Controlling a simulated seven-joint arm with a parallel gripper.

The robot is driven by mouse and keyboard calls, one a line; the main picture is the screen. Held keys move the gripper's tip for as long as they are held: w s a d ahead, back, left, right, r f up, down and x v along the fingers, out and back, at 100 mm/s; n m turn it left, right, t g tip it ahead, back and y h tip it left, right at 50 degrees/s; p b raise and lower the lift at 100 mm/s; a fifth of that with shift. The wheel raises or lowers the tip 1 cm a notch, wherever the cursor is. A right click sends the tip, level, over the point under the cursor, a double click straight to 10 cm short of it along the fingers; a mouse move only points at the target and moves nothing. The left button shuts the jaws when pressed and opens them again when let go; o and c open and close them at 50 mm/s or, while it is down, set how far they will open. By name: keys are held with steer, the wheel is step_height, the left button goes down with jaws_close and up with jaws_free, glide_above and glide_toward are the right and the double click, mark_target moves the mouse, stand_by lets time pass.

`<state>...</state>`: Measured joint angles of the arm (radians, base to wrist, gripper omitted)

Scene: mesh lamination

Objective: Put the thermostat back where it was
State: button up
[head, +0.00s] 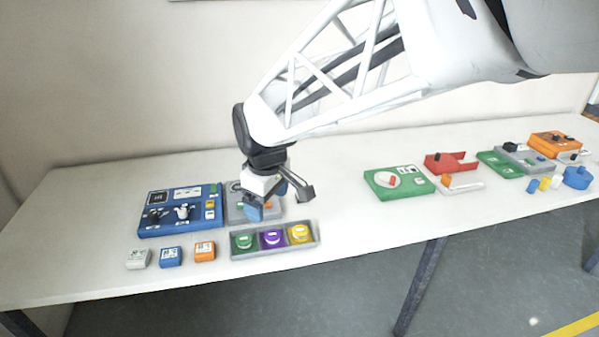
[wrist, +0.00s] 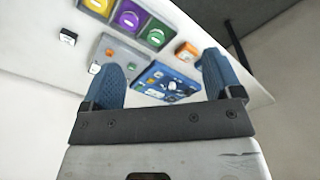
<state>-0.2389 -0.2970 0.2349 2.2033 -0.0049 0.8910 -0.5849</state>
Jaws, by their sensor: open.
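No part is plainly marked as the thermostat, and I cannot tell which one it is. My gripper (head: 277,205) is open above the grey panel (head: 236,213) and hides part of it. In the wrist view its blue fingers (wrist: 160,68) stand wide apart with nothing between them. The grey panel (wrist: 123,52) and the blue panel (wrist: 168,84) lie beyond them. A small white block with a dark part (wrist: 67,36) lies beside the grey panel in the wrist view. In the head view a green box with a white dial (head: 399,182) sits to the right.
A grey tray (head: 275,253) with green, purple and yellow round pieces lies in front of the grey panel. White (head: 138,259), blue (head: 170,257) and orange (head: 204,252) blocks stand left of it. More parts crowd the right end. The table's middle is clear.

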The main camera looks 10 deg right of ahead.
steer(key=s+d+r+m, duration=0.1)
steer(key=s+d+m, duration=0.3)
steer(key=s, duration=0.5)
steer(key=s+d+r+m+t, duration=0.1)
steer(key=s+d+m, duration=0.4)
steer(key=s+d, duration=0.3)
steer(key=shift+s+r+m, duration=0.2)
steer(key=shift+s+m, duration=0.1)
steer(key=shift+s, duration=0.75)
steer(key=shift+d, duration=0.1)
